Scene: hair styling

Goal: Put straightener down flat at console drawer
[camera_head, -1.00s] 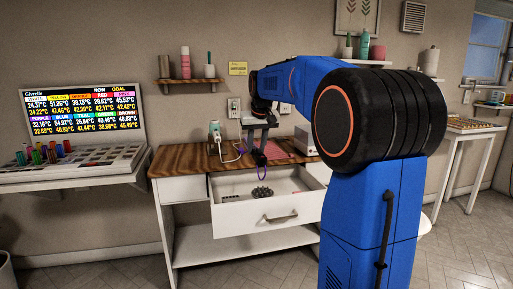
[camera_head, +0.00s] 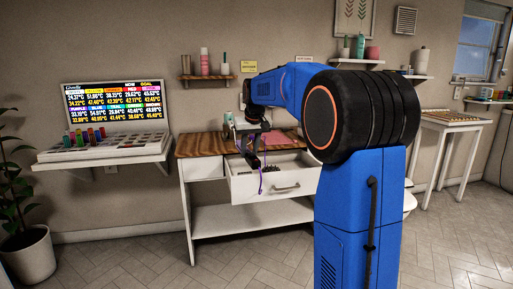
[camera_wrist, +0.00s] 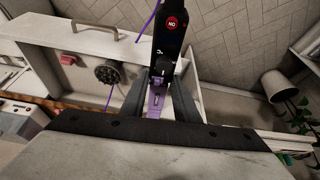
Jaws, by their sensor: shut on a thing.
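My gripper (camera_wrist: 160,98) is shut on the straightener (camera_wrist: 168,40), a dark bar with a red round "NO" mark and purple parts near the jaws. In the head view my gripper (camera_head: 252,150) is at the left part of the open console drawer (camera_head: 276,186). The straightener hangs there, small and partly hidden, with a thin purple cord. In the wrist view the straightener lies over the drawer's side edge, with the open drawer (camera_wrist: 62,60) to its left. I cannot tell whether it touches the drawer.
The console's wooden top (camera_head: 205,143) bears a pale green-and-white device (camera_head: 229,125). A display shelf (camera_head: 105,150) and a potted plant (camera_head: 28,250) stand left. Floor in front is clear.

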